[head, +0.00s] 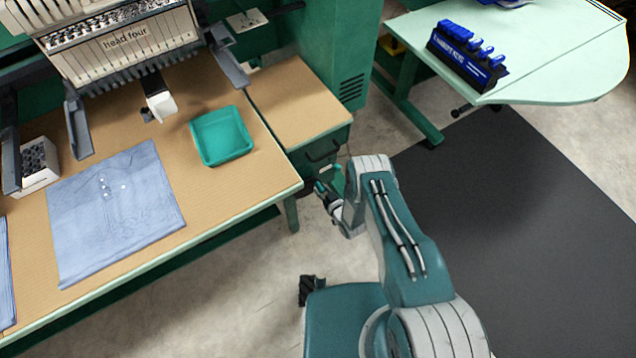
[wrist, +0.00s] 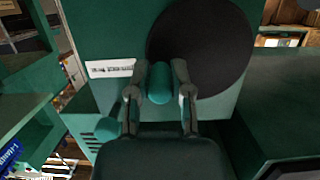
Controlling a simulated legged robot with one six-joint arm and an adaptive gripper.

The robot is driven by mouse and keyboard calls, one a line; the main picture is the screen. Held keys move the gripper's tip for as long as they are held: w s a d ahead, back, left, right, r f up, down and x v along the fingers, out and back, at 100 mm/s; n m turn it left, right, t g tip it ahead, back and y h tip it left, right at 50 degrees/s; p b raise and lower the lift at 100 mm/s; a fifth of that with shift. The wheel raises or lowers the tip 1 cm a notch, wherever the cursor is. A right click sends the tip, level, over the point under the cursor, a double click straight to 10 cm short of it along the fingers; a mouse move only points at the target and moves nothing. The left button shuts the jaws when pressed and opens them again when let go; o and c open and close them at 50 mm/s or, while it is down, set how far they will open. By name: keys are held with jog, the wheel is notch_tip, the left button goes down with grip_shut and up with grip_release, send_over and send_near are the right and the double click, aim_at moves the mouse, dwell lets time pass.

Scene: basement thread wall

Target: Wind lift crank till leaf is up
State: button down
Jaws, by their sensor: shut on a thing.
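My gripper (head: 326,192) is low beside the green cabinet, past the front right corner of the wood-topped table. In the wrist view, its two fingers (wrist: 160,70) are closed around a teal cylindrical grip (wrist: 159,86), which I take for the crank's handle. A large black disc (wrist: 215,42) is behind the grip, on a green panel with a white label (wrist: 110,68) whose text is unreadable. The crank's arm is hidden. A pale green tabletop (head: 555,55) with a rounded end stands at the upper right; I cannot tell whether it is the leaf.
The wood-topped table (head: 225,190) holds a teal tray (head: 222,136), folded blue cloth (head: 115,210) and a white box (head: 38,165). A multi-needle machine (head: 120,40) stands behind. A rack of blue-handled items (head: 467,58) sits on the pale tabletop. The dark floor mat (head: 520,210) is clear.

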jog(key=shift+s+d+f, duration=0.1)
jog(key=shift+f, duration=0.1)
jog(key=f, duration=0.2)
jog(key=s+a+f, duration=0.1)
jog(key=shift+f, duration=0.4)
jog(key=c, duration=0.5)
grip_release()
jog(key=shift+a, duration=0.2)
jog(key=shift+w+r, duration=0.1)
jog(key=shift+w+d+r, duration=0.1)
jog(key=shift+w, duration=0.05)
